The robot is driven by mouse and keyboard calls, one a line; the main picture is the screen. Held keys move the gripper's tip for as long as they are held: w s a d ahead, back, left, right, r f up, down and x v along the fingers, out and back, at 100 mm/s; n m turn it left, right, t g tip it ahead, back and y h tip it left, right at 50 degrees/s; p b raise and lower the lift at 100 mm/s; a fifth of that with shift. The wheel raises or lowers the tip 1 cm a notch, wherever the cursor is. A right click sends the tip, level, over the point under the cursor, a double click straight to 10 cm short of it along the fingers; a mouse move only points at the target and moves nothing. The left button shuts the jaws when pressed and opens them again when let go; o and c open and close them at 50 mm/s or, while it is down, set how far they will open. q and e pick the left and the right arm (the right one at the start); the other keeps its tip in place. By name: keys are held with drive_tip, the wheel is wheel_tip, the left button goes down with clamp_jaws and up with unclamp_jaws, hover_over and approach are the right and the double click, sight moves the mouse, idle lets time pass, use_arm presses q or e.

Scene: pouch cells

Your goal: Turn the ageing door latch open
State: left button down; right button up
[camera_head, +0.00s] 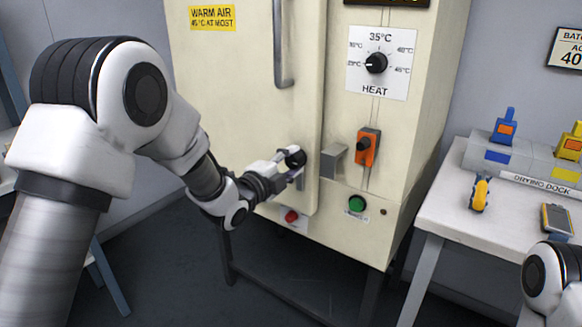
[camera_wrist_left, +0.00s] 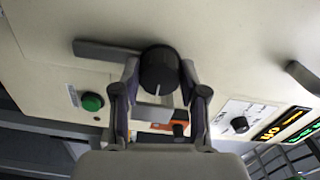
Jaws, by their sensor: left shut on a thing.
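The ageing cabinet door (camera_head: 235,110) is cream and looks shut against the frame. Its latch has a dark round knob (camera_head: 295,157), also in the left wrist view (camera_wrist_left: 158,66), with a grey bar (camera_wrist_left: 105,52) behind it. The bar points down the door, and the grey catch block (camera_head: 334,160) on the frame stands to its right, apart from it. My left gripper (camera_head: 288,170) is shut on the knob, with one finger on each side in the left wrist view (camera_wrist_left: 159,80). My right gripper is out of view; only part of that arm shows at bottom right.
A door handle (camera_head: 283,45) is above. The heat dial (camera_head: 376,62), orange switch (camera_head: 367,148) and green button (camera_head: 357,204) sit on the frame; a red button (camera_head: 291,216) is below the door. A white table (camera_head: 450,210) with the drying dock (camera_head: 535,165) stands right.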

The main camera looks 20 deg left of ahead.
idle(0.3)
use_arm(q)
drive_tip(key=c, duration=0.6)
unclamp_jaws()
drive_tip(key=v, duration=1.2)
